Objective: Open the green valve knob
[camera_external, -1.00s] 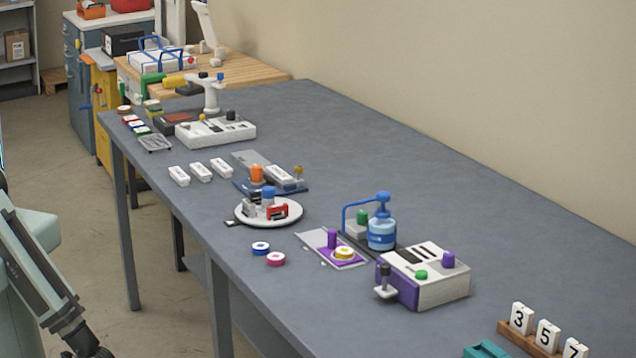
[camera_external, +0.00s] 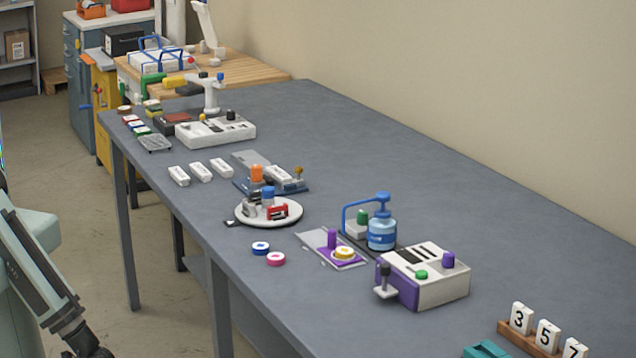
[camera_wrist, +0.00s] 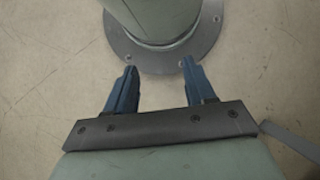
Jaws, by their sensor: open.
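A green knob (camera_external: 421,274) sits on top of the white and purple box at the front right of the table. A second green piece (camera_external: 362,222) stands behind the blue bottle, on a white block, partly hidden by a blue tube. I cannot tell for sure which of the two is the valve knob. My gripper (camera_wrist: 158,66) shows in the wrist view with its two blue fingers spread apart and nothing between them. It points at the bare floor and my round base flange, away from the table and both green pieces.
The white and purple box (camera_external: 440,291) also carries a purple knob and a side lever. The blue bottle (camera_external: 382,236) stands close behind it. A purple plate (camera_external: 331,249) and a white turntable (camera_external: 288,217) lie to the left. The table's right rear is clear.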

